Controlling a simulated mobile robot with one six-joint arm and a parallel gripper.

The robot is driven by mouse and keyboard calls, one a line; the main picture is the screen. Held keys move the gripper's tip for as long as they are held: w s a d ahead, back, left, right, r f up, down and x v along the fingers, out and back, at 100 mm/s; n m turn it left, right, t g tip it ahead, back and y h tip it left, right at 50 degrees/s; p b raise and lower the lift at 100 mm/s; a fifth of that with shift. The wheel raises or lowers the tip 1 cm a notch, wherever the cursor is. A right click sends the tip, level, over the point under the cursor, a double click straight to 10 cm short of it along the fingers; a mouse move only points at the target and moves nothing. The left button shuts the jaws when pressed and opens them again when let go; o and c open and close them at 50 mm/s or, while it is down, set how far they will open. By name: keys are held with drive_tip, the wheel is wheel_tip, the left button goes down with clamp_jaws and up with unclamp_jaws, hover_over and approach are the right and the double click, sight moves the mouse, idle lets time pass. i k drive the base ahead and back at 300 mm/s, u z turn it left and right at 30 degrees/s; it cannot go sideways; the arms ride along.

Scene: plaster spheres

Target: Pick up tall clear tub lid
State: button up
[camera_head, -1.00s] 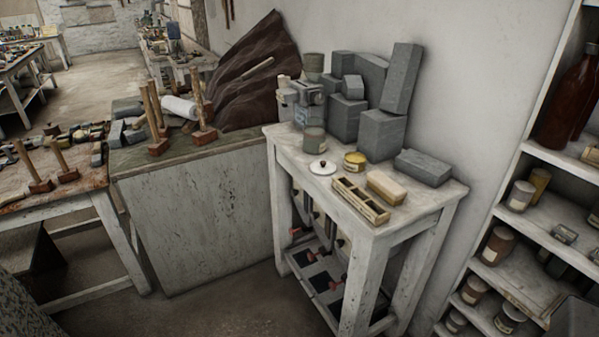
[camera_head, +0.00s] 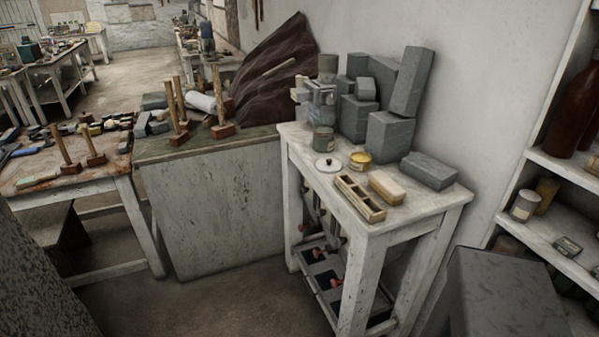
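A round pale lid with a small dark knob (camera_head: 327,164) lies flat on the top of the white worn table (camera_head: 441,197), near its left edge. My gripper is not in view.
A wooden compartment box (camera_head: 359,198), a tan block (camera_head: 386,187) and several grey blocks (camera_head: 389,136) crowd the table. Shelves (camera_head: 565,170) stand at right, a cabinet (camera_head: 215,205) at left. Open floor (camera_head: 225,300) lies in front.

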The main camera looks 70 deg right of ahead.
sight(329, 166)
drive_tip(key=u, duration=0.65)
drive_tip(key=k, duration=1.1)
drive_tip(key=z, duration=1.25)
drive_tip(key=i, duration=0.65)
drive_tip(key=u, duration=0.15)
